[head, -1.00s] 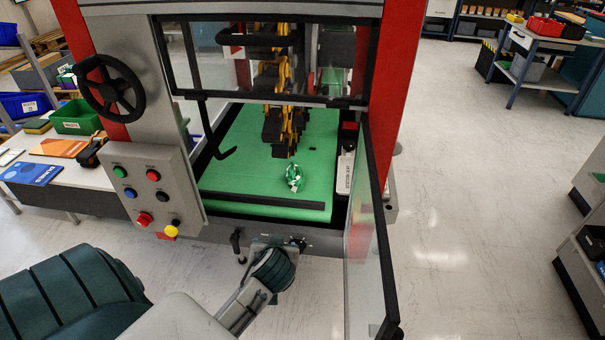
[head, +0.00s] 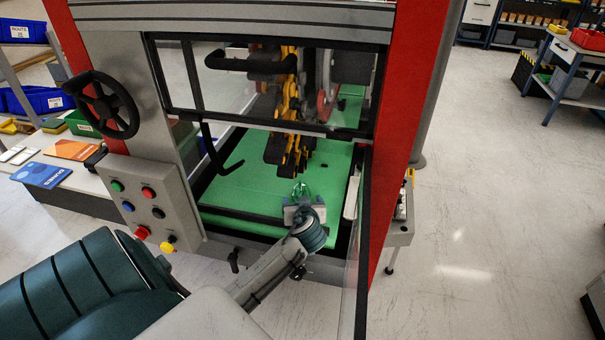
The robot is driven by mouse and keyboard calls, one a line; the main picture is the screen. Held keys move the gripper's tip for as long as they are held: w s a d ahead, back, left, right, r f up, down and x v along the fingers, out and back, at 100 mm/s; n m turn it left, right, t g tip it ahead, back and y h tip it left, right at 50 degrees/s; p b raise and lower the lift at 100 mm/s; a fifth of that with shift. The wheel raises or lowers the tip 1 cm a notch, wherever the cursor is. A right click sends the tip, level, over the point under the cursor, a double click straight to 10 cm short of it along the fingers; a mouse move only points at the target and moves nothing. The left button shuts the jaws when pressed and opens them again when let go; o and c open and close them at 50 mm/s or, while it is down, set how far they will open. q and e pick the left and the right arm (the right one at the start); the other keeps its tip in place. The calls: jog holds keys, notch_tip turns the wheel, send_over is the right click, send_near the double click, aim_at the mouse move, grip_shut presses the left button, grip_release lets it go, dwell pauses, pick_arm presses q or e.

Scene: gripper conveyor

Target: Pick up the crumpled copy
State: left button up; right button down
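The crumpled copy (head: 301,188) is a small green and white crumpled piece on the green conveyor belt (head: 240,187) inside the machine, near the belt's front edge. My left gripper (head: 302,201) reaches in over the front edge of the machine from the lower left. Its front end is right at the near side of the crumpled copy and hides the lower part of it. The fingers are too small to tell whether they are apart or closed on it. My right gripper is not in view.
Yellow and black mechanical grippers (head: 287,110) hang over the belt just behind the copy. A raised clear guard (head: 215,80) with a black frame is above, and an open clear door (head: 357,250) stands to the right. A control panel (head: 150,205) is at the left.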

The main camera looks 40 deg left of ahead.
pick_arm(q)
jog(key=p+x, duration=0.1)
jog(key=x, duration=0.3)
jog(key=shift+w+f, duration=0.1)
jog(key=c, duration=1.1)
